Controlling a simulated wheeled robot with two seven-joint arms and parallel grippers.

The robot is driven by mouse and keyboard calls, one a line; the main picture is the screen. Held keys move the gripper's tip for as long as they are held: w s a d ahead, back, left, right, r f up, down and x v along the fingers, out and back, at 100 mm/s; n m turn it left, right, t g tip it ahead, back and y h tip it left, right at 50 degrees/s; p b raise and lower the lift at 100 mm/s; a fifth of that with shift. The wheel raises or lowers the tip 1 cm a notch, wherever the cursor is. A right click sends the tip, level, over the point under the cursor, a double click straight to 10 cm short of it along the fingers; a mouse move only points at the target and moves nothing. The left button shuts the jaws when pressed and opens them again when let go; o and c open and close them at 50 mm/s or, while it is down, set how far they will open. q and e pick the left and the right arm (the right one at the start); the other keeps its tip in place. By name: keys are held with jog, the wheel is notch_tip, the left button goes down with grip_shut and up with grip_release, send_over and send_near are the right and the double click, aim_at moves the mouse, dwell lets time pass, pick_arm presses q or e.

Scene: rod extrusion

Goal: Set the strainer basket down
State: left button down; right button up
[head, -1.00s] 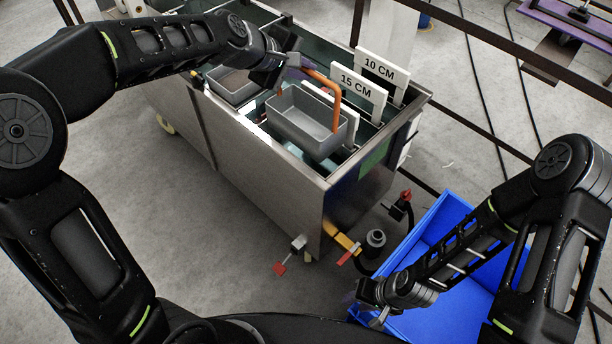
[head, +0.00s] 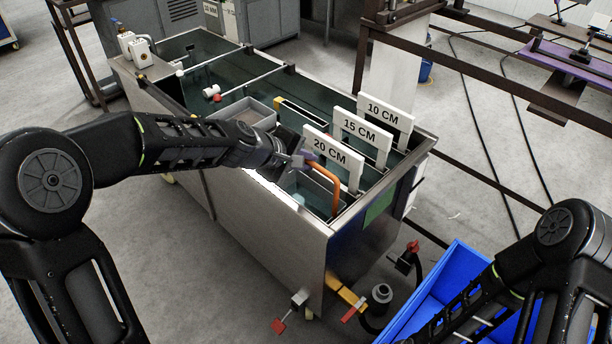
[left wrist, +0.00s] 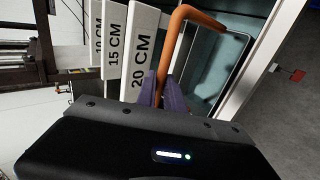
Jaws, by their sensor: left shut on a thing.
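The strainer basket (head: 314,188) is a grey box with an orange handle (head: 334,190). In the head view it sits low inside the near right end of the metal tank (head: 270,215), beside the 20 CM sign (head: 331,151). My left gripper (head: 303,160) is shut on the orange handle, which also shows between the purple fingers in the left wrist view (left wrist: 172,90). The basket's interior (left wrist: 222,68) shows beyond the handle there. I cannot tell whether its bottom touches anything. My right gripper is out of view below the head picture.
Signs for 15 CM (head: 362,136) and 10 CM (head: 386,116) stand behind the 20 CM sign. Another grey basket (head: 245,112) is farther back in the tank. A blue crate (head: 452,265) stands on the floor to the right.

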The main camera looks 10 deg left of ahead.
pick_arm(q)
jog(key=shift+r, duration=0.1)
jog(key=shift+f+b, duration=1.15)
jog(key=shift+f, duration=0.75)
jog(key=shift+f, duration=0.2)
jog(key=c, duration=1.5)
grip_release()
jog(key=shift+o, duration=0.2)
jog(key=shift+r, duration=0.15)
jog(key=p+v, duration=0.2)
jog(key=v, duration=1)
